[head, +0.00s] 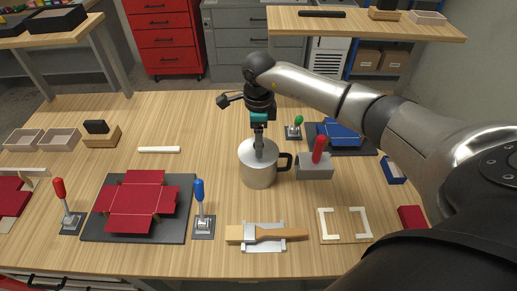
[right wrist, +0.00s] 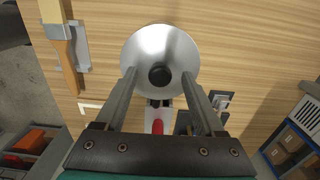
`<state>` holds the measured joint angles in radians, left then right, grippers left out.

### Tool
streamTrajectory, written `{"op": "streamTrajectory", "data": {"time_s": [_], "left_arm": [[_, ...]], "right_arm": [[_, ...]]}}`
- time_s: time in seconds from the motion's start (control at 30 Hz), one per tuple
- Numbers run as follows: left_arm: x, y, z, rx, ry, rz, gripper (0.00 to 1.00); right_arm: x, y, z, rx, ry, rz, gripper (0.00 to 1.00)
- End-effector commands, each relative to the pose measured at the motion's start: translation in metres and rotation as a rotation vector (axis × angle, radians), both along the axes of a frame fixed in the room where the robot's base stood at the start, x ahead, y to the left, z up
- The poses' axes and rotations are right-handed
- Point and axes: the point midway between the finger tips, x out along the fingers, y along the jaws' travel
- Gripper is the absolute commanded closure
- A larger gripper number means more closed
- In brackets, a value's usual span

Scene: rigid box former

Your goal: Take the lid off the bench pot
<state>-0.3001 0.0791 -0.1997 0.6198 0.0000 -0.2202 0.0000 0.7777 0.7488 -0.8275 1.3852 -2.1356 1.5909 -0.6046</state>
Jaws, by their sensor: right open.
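The bench pot (head: 258,172) is a silver metal pot with a dark handle on its right side, upright near the middle of the bench. In the right wrist view its round silver lid (right wrist: 183,50) shows from above, with a black knob (right wrist: 160,77) at the centre. My right gripper (head: 262,148) points down over the pot. In the right wrist view its two fingers (right wrist: 160,74) are spread, one on each side of the knob with gaps between. It holds nothing. My left gripper is not in view.
A grey block with a red handle (head: 319,150) stands close right of the pot. A brush (head: 275,234) lies in front.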

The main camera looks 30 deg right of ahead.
Motion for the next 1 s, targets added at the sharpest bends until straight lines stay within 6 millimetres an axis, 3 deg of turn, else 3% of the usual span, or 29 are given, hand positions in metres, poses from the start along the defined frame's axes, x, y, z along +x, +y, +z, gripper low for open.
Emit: {"op": "streamTrajectory", "data": {"time_s": [0.23,0.83,1.0], "left_arm": [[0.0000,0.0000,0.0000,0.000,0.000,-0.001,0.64],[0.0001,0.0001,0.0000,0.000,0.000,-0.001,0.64],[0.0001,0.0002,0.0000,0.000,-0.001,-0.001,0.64]], "right_arm": [[0.0001,0.0003,-0.0010,0.001,-0.001,0.000,0.31],[0.0001,0.0002,-0.0005,0.001,-0.001,0.000,0.99],[0.0002,0.0003,-0.0005,0.001,-0.001,0.000,1.00]]}}
